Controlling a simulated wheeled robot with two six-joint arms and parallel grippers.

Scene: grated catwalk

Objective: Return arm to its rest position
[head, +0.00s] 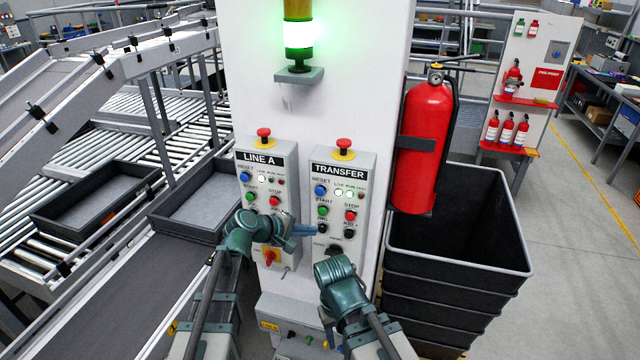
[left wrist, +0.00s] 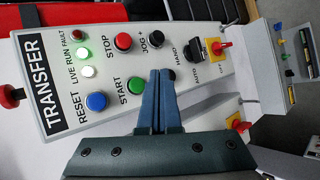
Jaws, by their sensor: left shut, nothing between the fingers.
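The TRANSFER control box (head: 342,205) is mounted on the white pillar, with a blue RESET, green START, red STOP and black JOG buttons. It also fills much of the left wrist view (left wrist: 110,75), turned sideways, with white and green lamps lit. My left gripper (head: 312,230) is shut and empty in front of this box. In the left wrist view its blue fingers (left wrist: 160,75) meet, their tips over the area by the JOG buttons; I cannot tell whether they touch. My right arm (head: 340,285) rises at the lower middle; its fingers do not show.
The LINE A box (head: 266,180) stands left of TRANSFER, partly behind my left arm. A green lamp (head: 299,35) glows above. A fire extinguisher (head: 424,145) hangs right, over stacked black crates (head: 460,265). Roller conveyors with grey trays (head: 95,200) fill the left. Floor is open far right.

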